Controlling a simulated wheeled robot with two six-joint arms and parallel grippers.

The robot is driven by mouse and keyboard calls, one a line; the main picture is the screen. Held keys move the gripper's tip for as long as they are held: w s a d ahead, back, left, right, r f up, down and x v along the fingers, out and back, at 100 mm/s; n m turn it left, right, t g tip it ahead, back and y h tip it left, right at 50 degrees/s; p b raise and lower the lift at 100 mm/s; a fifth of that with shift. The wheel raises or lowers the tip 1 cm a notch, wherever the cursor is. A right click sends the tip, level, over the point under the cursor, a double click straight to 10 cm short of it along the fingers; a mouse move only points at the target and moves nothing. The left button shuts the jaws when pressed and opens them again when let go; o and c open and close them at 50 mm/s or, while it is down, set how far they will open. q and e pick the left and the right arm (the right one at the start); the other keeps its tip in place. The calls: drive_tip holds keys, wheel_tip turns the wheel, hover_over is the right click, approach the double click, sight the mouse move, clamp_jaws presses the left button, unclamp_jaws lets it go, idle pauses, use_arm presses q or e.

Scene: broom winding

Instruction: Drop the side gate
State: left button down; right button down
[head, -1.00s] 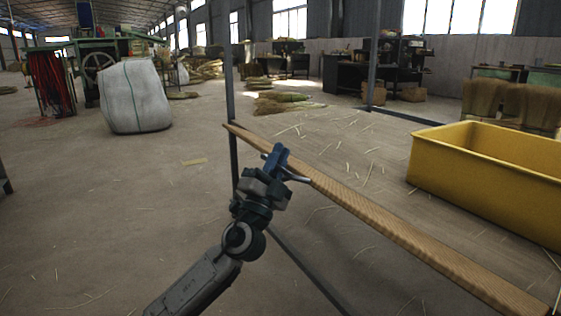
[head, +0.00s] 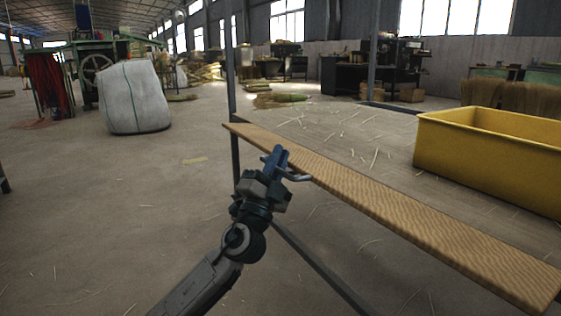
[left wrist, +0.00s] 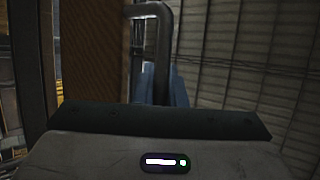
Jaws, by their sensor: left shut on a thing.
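The side gate is a long wooden board (head: 400,215) running from the middle of the head view to the lower right, its broad ribbed face showing. In the left wrist view the board (left wrist: 92,60) stands at left. A grey bent handle (head: 297,178) sits at its near edge; it also shows in the left wrist view (left wrist: 163,35). My left gripper (head: 275,160) has blue fingers and is shut on the handle. The fingers (left wrist: 152,88) partly hide the handle in the left wrist view. My right gripper is not in view.
A dark upright post (head: 232,90) stands at the board's far end, and a dark bar (head: 310,258) runs low below the board. A yellow bin (head: 480,160) stands beyond the board at right. A white sack (head: 135,97) stands at back left. The left floor is mostly clear.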

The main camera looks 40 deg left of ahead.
use_arm(q)
drive_tip(key=shift+s+r, duration=0.2)
drive_tip(key=shift+r, duration=0.05)
drive_tip(key=c, duration=1.7)
unclamp_jaws()
drive_tip(key=shift+s+a, duration=0.1)
drive_tip(key=shift+o, duration=1.1)
drive_tip(key=shift+s+a+r, duration=0.15)
drive_tip(key=shift+s, duration=0.1)
drive_tip(key=shift+w, duration=0.2)
drive_tip(key=shift+f, duration=0.2)
drive_tip(key=shift+s+f, duration=0.1)
drive_tip(key=shift+f, duration=0.05)
drive_tip(key=b+v, duration=0.1)
drive_tip(key=v, duration=0.9)
drive_tip(key=shift+s+f, duration=0.15)
drive_tip(key=shift+s, duration=0.05)
